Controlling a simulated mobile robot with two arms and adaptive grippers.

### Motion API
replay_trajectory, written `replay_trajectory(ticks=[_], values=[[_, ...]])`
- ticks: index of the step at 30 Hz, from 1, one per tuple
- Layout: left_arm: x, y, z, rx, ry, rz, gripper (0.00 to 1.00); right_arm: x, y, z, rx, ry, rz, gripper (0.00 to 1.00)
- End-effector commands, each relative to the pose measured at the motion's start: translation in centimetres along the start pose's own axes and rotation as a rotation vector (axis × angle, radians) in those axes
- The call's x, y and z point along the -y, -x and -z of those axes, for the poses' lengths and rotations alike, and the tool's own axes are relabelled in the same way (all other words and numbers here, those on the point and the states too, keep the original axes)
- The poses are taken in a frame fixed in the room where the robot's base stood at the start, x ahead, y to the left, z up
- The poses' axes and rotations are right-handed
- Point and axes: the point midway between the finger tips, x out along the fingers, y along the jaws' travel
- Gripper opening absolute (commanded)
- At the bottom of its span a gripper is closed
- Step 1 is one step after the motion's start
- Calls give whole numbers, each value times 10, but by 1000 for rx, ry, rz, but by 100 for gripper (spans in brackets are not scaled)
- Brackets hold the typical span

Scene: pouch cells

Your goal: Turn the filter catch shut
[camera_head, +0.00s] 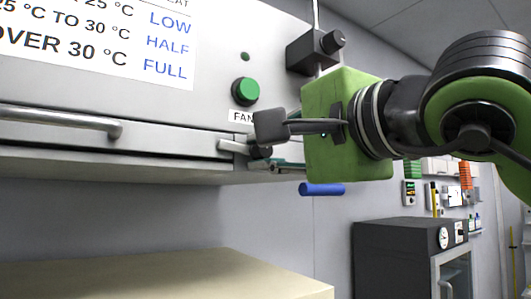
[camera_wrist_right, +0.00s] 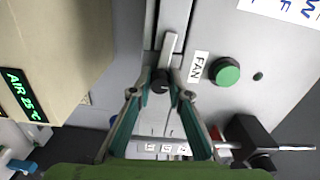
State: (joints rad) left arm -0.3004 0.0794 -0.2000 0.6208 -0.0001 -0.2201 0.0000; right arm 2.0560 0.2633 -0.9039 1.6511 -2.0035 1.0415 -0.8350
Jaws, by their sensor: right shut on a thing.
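The filter catch (camera_head: 232,146) is a light grey lever with a dark round knob at the lower edge of the grey cabinet front. In the right wrist view the lever (camera_wrist_right: 170,46) runs up from the knob (camera_wrist_right: 161,80), nearly along the panel seam. My right gripper (camera_wrist_right: 162,92) is shut on the knob, one teal-linked finger on each side. In the head view the gripper (camera_head: 268,161) reaches the knob from the right; its green body and a dark attachment cover part of that area. My left gripper is not in view.
A green FAN button (camera_head: 245,91) sits just above the catch. A long bar handle (camera_head: 60,122) is at left. A black clamp (camera_head: 315,48) on a rod stands close above my gripper. A beige surface (camera_head: 190,278) lies below. A display (camera_wrist_right: 22,95) reads AIR 25 °C.

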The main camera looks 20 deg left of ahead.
Motion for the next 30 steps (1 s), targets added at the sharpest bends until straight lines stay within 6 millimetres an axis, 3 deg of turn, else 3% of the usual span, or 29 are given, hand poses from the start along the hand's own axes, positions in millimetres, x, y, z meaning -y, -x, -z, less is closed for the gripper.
replay_trajectory(ticks=[9,24,25,30], values=[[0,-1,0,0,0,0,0,0,0,0,0,100,-1,0],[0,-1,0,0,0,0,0,-1,0,0,0,115,-1,0],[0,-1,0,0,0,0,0,-1,0,0,0,115,-1,25],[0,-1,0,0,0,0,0,-1,0,0,0,114,-1,25]])
